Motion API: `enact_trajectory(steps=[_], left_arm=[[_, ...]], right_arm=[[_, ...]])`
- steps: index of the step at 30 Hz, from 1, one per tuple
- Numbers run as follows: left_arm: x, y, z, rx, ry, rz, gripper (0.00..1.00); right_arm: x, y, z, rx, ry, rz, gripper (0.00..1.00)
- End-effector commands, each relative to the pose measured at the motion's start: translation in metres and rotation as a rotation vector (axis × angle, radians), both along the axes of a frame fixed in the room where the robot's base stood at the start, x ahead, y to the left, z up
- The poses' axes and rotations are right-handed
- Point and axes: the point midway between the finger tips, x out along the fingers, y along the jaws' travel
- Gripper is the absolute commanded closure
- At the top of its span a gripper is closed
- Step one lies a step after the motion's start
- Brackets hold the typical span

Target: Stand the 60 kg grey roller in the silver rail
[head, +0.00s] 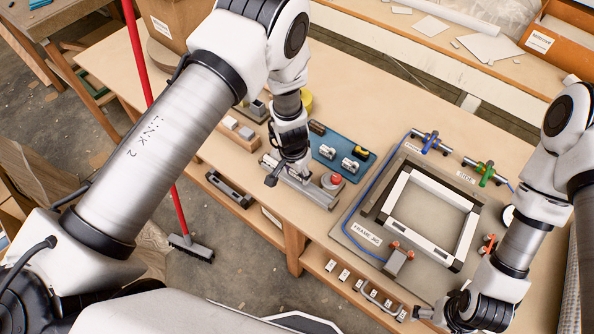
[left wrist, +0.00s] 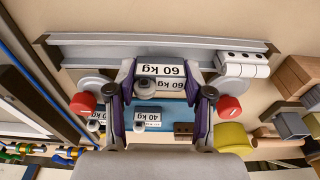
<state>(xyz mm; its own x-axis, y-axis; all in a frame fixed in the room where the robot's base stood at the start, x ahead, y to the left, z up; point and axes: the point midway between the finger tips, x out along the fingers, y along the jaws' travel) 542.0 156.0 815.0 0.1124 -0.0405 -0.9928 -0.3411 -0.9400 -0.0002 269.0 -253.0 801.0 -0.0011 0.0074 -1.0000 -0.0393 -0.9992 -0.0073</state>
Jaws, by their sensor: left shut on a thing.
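The silver rail (head: 318,194) lies along the near side of the workbench in the head view. It crosses the top of the left wrist view (left wrist: 90,50). My left gripper (head: 287,172) is over the rail, and my arm hides part of that spot. In the left wrist view its two purple fingers (left wrist: 160,75) are shut on the grey roller (left wrist: 177,84), with labels reading 60 kg upside down between them. The roller is close to the rail; I cannot tell whether it touches it. My right gripper (head: 437,313) is low at the right, its fingers mostly hidden.
A blue tray (head: 325,163) with rollers lies just behind the rail; one label there reads 40 kg. A red knob (head: 335,180) stands near the rail's right end. A white frame (head: 399,194) lies in a fixture to the right. Wooden blocks (head: 235,135) stand to the left.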

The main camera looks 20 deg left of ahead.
Motion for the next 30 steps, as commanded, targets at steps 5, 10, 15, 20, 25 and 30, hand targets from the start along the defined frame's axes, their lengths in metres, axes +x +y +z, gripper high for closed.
enact_trajectory(steps=[5, 10, 15, 20, 25, 30], left_arm=[[-0.001, 0.000, -0.001, 0.000, 0.000, 0.000, 0.79], [-0.002, 0.000, 0.001, 0.000, 0.000, 0.000, 0.79], [-0.004, 0.000, 0.002, 0.000, 0.000, 0.000, 0.79], [-0.006, 0.000, 0.003, 0.000, 0.000, 0.001, 0.79], [-0.006, 0.000, 0.004, 0.000, 0.000, 0.000, 0.79], [-0.006, 0.000, 0.005, 0.000, 0.000, 0.000, 0.79]], right_arm=[[0.000, 0.000, -0.005, 0.000, 0.000, 0.000, 0.11], [0.000, 0.000, -0.011, 0.000, 0.000, 0.000, 0.11], [0.000, 0.000, -0.016, 0.000, 0.000, 0.000, 0.11], [0.000, 0.000, -0.020, 0.000, 0.000, 0.000, 0.11], [0.000, 0.000, -0.020, 0.000, 0.000, 0.000, 0.11], [0.000, 0.000, -0.020, 0.000, 0.000, 0.000, 0.11]])
